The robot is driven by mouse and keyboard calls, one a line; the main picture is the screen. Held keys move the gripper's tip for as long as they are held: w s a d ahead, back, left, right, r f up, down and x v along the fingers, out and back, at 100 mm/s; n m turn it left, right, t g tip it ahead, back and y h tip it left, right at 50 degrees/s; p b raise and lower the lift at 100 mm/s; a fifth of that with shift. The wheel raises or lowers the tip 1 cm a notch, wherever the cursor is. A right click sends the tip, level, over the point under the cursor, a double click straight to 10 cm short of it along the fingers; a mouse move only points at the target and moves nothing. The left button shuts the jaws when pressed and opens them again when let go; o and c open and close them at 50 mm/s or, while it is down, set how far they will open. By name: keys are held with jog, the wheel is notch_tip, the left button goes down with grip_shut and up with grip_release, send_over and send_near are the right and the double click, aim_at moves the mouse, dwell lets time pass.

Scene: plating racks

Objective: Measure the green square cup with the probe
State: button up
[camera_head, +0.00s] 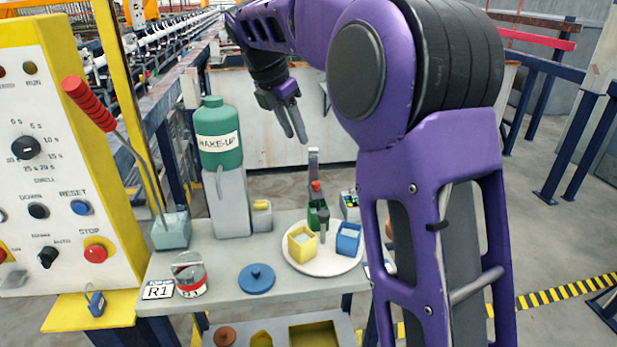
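The green square cup (313,217) stands at the back of a round white plate (321,268) on the grey bench. It is partly hidden by a grey upright piece (324,228) in front of it. A red-topped piece (316,187) and a grey upright post (313,165) rise just behind the cup. I cannot tell which of these is the probe. My gripper (294,134) hangs above and behind the bench items, fingers pointing down. A gap shows between its fingers, and nothing is between them. It is apart from the cup.
A yellow square cup (302,247) and a blue one (348,240) share the plate. A green MAKE-UP bottle (219,135), a blue lid (257,279), and a can (188,273) stand left. A yellow control panel (62,170) borders the left. My arm hides the bench's right end.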

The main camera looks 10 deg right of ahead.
aim_at(316, 183)
jog(key=b+x, duration=0.3)
jog(key=x, duration=1.3)
jog(key=shift+w+d+f, duration=0.1)
jog(key=shift+w+d, duration=0.05)
grip_shut()
dwell(0.7)
